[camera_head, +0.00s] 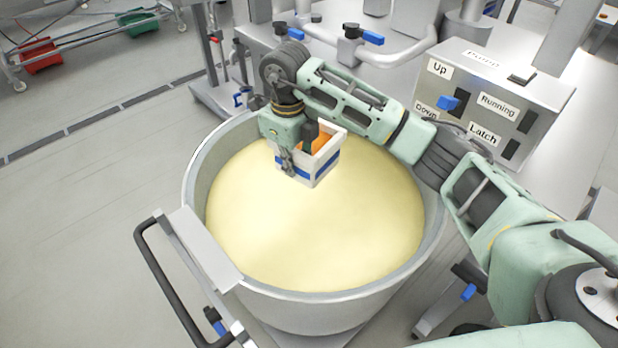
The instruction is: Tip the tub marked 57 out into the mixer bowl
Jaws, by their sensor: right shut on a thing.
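The mixer bowl (192,205) is a large round steel bowl in the middle of the view, filled wide with a pale yellow mass (315,235). A small white tub (323,168) with a blue band is over the far half of the bowl. Orange contents show inside the tub. It looks about upright. No number can be read on it. My right gripper (298,155) is shut on the tub's near left wall and partly covers it. The height of the tub above the yellow mass is hard to tell. My left gripper is out of view.
A control box (490,105) with labels and switches stands right of the bowl. A black handle (165,275) juts out at the bowl's left front. Steel machine bars (365,55) stand behind. Red (40,57) and green (137,22) crates are far left. The left floor is mostly clear.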

